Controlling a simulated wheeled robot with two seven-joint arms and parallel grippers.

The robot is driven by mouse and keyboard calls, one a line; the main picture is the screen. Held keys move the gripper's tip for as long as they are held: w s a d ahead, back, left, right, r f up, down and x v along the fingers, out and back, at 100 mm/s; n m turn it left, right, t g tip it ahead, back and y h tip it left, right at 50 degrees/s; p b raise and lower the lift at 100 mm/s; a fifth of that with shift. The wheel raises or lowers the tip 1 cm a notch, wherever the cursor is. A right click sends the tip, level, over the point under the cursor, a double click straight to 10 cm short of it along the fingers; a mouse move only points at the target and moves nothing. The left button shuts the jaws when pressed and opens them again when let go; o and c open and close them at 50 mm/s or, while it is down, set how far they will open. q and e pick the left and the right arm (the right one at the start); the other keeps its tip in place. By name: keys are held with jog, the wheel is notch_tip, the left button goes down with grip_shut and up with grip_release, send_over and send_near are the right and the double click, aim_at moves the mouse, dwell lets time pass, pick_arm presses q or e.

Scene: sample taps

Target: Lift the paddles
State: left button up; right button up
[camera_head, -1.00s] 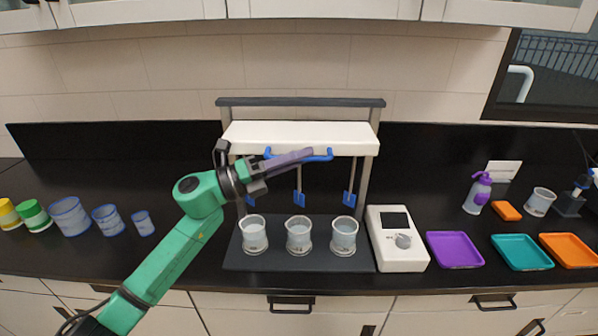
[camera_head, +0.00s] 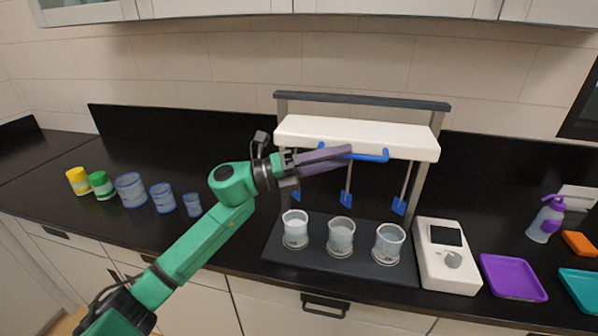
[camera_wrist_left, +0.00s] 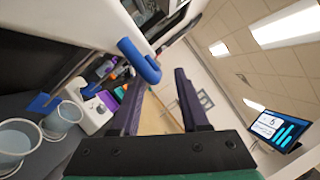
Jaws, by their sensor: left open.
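A paddle stirrer stands on the counter, with a white head (camera_head: 356,136) on grey posts and a blue handle bar (camera_head: 372,156) along its front. Thin rods below the head carry blue paddles (camera_head: 347,199), which hang above the glass beakers (camera_head: 340,238). My left gripper (camera_head: 346,157) is open in front of the handle and hides its left part. In the left wrist view the blue handle (camera_wrist_left: 140,62) shows at the fingertips, nearer the left finger; whether it touches I cannot tell. My right gripper is not in view.
A white control box (camera_head: 447,258) with a knob stands right of the beakers. A purple tray (camera_head: 513,277) lies further right. Blue-rimmed cups (camera_head: 131,190) and green and yellow jars stand at the left. The counter between cups and stirrer base is clear.

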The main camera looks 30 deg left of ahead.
pick_arm(q)
jog(key=b+v, duration=0.5)
jog(key=v, duration=0.6)
jog(key=shift+s+r, duration=0.1)
